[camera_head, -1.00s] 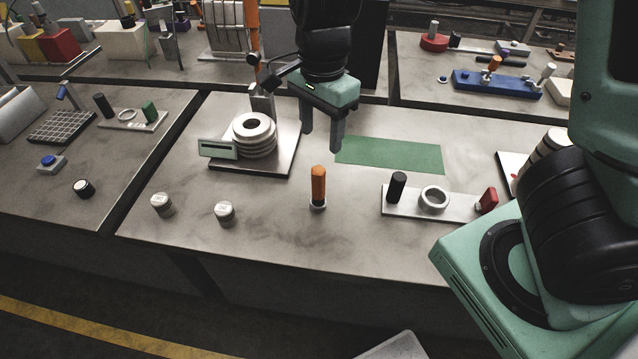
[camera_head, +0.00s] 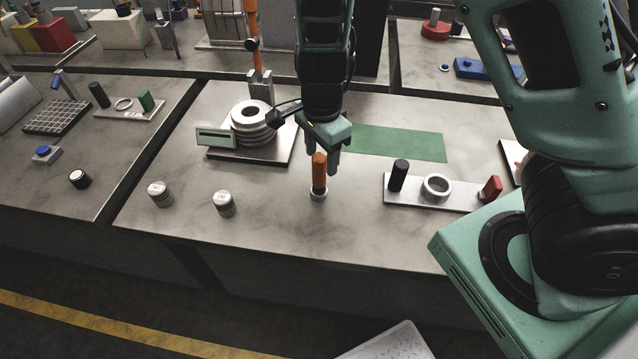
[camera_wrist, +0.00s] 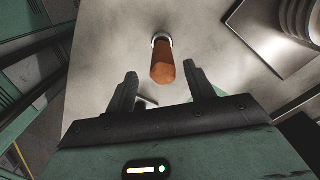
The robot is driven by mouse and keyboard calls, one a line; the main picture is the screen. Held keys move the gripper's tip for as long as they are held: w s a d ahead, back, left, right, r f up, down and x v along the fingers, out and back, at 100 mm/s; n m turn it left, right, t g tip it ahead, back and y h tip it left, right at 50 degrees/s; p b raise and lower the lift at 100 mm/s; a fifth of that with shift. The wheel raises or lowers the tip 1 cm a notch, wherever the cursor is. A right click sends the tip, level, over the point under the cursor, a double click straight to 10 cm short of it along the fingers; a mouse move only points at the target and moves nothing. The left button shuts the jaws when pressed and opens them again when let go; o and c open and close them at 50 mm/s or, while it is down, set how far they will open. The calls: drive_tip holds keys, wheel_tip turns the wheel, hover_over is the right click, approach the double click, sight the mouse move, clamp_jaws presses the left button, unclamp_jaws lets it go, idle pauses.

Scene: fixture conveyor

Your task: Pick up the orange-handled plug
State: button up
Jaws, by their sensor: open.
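The orange-handled plug (camera_head: 319,174) stands upright on the grey table, its pale metal base at the bottom. In the wrist view the plug (camera_wrist: 163,62) lies just beyond the fingertips, roughly centred between them. My gripper (camera_head: 322,160) is open and empty, pointing down close behind the orange handle in the head view. In the wrist view both fingers of my gripper (camera_wrist: 160,80) are spread apart, and neither is seen touching the plug.
Two small metal cylinders (camera_head: 224,203) (camera_head: 159,194) stand to the left. A stack of pale rings (camera_head: 252,125) on a plate is behind left. A fixture strip (camera_head: 462,198) with a black peg, ring and red block lies right. A green mat (camera_head: 400,143) lies behind.

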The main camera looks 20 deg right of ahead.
sight(319, 169)
drive_tip(key=f, duration=0.5)
drive_tip(key=shift+w+a, duration=0.15)
drive_tip(key=shift+w, duration=0.05)
clamp_jaws()
drive_tip(key=shift+r, duration=0.1)
